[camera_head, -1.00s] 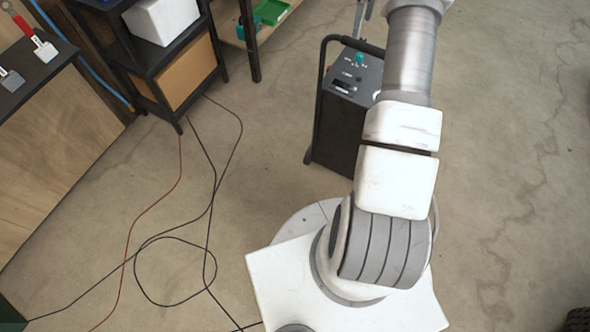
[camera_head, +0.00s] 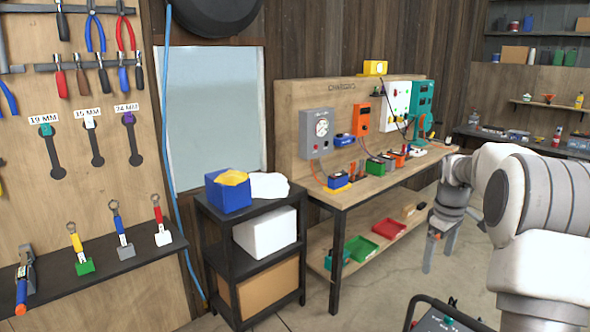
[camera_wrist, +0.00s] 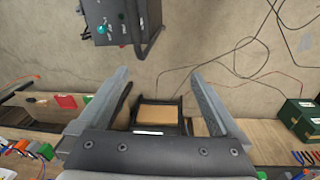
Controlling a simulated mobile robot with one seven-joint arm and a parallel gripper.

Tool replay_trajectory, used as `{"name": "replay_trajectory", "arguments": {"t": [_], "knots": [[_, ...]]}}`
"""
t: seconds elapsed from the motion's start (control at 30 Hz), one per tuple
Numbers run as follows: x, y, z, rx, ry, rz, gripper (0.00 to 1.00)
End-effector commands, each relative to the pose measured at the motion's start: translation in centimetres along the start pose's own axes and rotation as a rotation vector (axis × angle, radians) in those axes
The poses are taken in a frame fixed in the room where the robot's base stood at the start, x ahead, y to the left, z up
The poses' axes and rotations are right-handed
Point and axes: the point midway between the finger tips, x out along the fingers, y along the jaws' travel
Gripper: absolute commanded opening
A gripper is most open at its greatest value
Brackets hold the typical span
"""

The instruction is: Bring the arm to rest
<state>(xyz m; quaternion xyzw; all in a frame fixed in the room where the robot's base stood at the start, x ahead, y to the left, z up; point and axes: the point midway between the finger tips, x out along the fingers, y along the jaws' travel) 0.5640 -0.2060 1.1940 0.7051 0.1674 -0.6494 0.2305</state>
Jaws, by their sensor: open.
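My gripper (camera_head: 440,250) is at the right of the head view, fingers pointing down, in front of the workbench's right part. In the wrist view my gripper (camera_wrist: 158,95) has its two fingers wide apart with nothing between them but floor and a shelf cart further off. It is open and empty. My arm is bent at the right edge of the head view, and part of it is cut off by the frame.
A workbench (camera_head: 345,195) with chargers and meters stands behind my gripper. A black cart (camera_head: 228,262) stands left of it. A dark machine with a handle (camera_head: 447,318) is low in front, also in the wrist view (camera_wrist: 108,22). Cables lie on the floor (camera_wrist: 205,45).

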Motion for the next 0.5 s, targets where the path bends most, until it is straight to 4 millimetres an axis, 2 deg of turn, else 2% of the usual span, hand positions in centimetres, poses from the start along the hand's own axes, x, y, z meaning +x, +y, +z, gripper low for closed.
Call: {"name": "replay_trajectory", "arguments": {"t": [0.03, 0.2, 0.5], "knots": [[-2.0, -1.5, -0.1, 0.016, 0.012, 0.016, 1.0], [-6.8, -6.1, 0.2, 0.089, 0.048, 0.053, 1.0], [-12.8, -14.8, 2.9, 0.225, 0.131, 0.098, 1.0]]}}
